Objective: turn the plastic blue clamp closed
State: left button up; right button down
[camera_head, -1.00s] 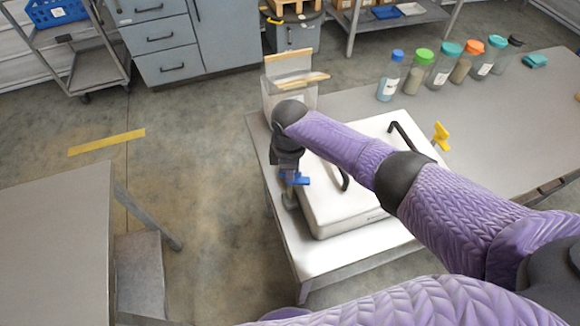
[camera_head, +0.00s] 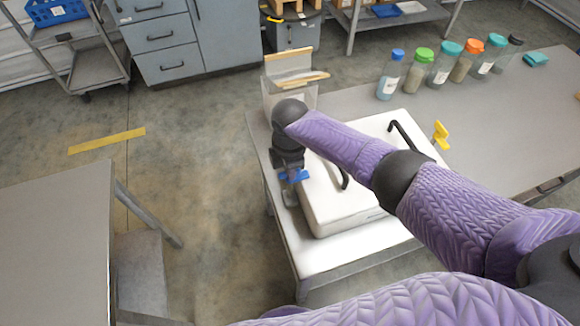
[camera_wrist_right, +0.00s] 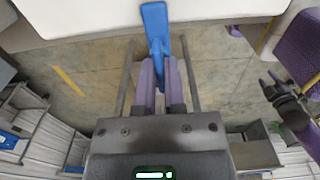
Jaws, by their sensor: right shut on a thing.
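The blue clamp (camera_head: 300,176) is at the left side of the white box-like hopper (camera_head: 335,215) on the grey table. My right gripper (camera_head: 290,174) reaches down over it, and the gripper and arm hide part of the clamp. In the right wrist view the blue clamp (camera_wrist_right: 155,18) has a flat, wide end near the white edge and a narrow part running between the fingers. My right gripper (camera_wrist_right: 160,82) is shut on that narrow part. My left gripper (camera_wrist_right: 278,92) seems to show small and dark at the right of the wrist view; its finger opening is unclear.
A yellow clamp (camera_head: 441,135) sits at the hopper's right side. Black handles (camera_head: 404,132) stand on its lid. A clear bin (camera_head: 288,92) is behind it. Several capped bottles (camera_head: 442,65) line the table's back. Another grey table (camera_head: 55,235) stands at left, with open floor between.

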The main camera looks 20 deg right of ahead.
jog(key=c, duration=0.7)
grip_release()
notch_tip(320, 180, up, 9)
jog(key=p, duration=0.3)
jog(key=shift+r, duration=0.5)
